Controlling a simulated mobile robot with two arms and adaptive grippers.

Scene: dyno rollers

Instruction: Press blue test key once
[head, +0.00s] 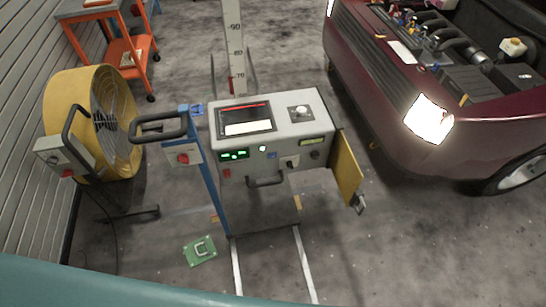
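A grey test console (255,110) stands on the floor in the middle of the head view, with a dark screen (245,116) and a white knob (300,111) on its top. A small blue key (271,156) sits on its front panel, right of a lit green button (262,148) and left of a dark rotary switch (292,161). Whether the key is pressed in cannot be seen. Neither of my grippers is in view, and nothing covers the key.
A yellow panel (346,170) sticks out at the console's right side. A blue post (207,185) with a red-button box (183,155) stands at its left. A yellow fan (80,110) is farther left, a dark red car (400,90) at right. A green plate (200,250) lies on the floor.

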